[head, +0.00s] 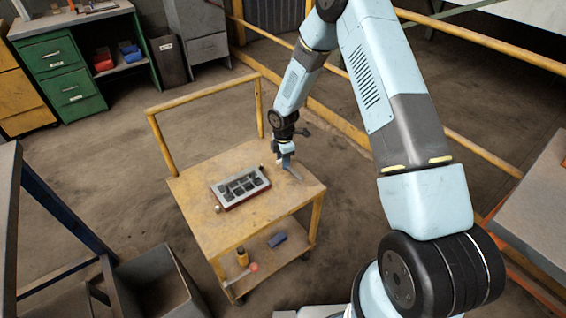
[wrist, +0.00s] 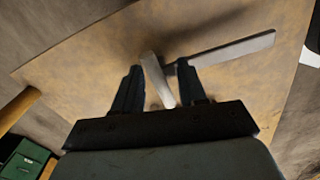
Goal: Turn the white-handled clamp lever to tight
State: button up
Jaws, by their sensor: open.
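My gripper (wrist: 158,68) is open over the yellow cart top, its two dark fingers pointing down in the wrist view. A pale, white-looking bar (wrist: 157,80), which looks like the clamp lever's handle, lies between the fingers. I cannot tell whether either finger touches it. A flat grey bar (wrist: 232,49) runs out to the right from near the right fingertip, at an angle to the pale bar. Their meeting point is dark and partly hidden by that finger. In the head view, my gripper (head: 286,160) is low over the cart's right part, and the lever is too small to make out clearly.
The cart's rail (head: 203,93) stands behind. The cart top's front is clear.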

jog(key=shift+f, duration=0.7)
jog(key=shift+c, duration=0.2)
grip_shut()
